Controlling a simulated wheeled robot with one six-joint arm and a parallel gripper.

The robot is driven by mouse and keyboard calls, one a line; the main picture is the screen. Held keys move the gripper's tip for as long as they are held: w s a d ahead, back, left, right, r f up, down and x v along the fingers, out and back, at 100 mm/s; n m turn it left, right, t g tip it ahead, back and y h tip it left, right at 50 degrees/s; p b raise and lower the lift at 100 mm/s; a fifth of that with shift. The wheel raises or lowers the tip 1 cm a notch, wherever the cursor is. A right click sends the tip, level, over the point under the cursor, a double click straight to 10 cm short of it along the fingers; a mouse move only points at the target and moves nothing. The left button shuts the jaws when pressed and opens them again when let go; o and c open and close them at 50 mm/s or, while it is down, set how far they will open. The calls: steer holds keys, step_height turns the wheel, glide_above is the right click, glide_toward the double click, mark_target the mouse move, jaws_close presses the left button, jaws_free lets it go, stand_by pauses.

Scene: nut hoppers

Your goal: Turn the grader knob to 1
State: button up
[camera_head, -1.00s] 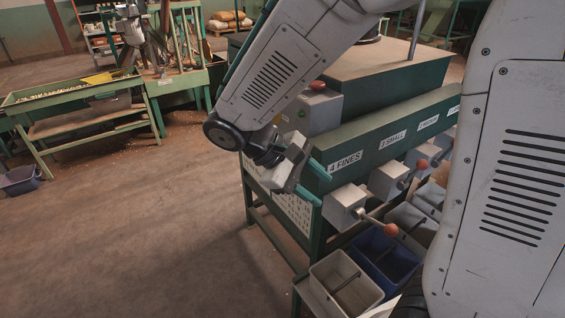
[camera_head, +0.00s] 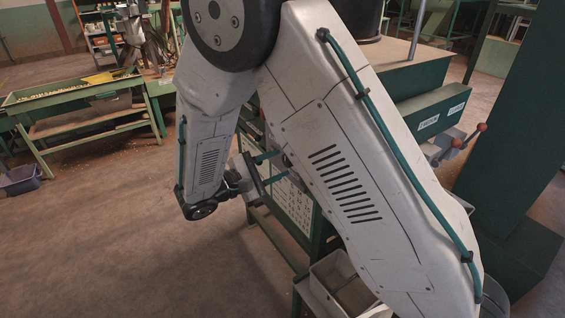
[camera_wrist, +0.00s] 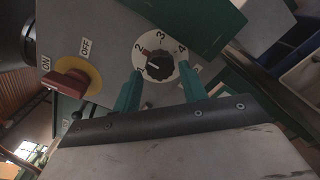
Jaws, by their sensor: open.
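In the wrist view, the grader knob (camera_wrist: 159,67) is a black round knob on a white dial (camera_wrist: 166,42) marked 1 to 4. A red mark sits by the 2 and a small pale line shows on the knob's left side; I cannot tell for certain which number it points to. My gripper (camera_wrist: 160,72) is open, with one teal finger at each side of the dial's lower part. I cannot tell whether they touch the knob. In the head view my gripper (camera_head: 284,162) shows beside the green machine, and my arm hides the knob.
A red ON/OFF switch (camera_wrist: 72,82) on a yellow plate sits left of the dial on the same grey box (camera_wrist: 105,40). In the head view, levers with red balls (camera_head: 458,142) and a grey bin (camera_head: 345,285) stand at the machine. Open floor lies to the left.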

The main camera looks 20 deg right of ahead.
steer(key=shift+w+d, duration=0.25)
steer(key=shift+d, duration=1)
steer(key=c, duration=0.7)
steer(key=shift+n, duration=0.5)
steer(key=n, duration=0.4)
steer(key=shift+n, duration=0.4)
steer(key=n, duration=0.6)
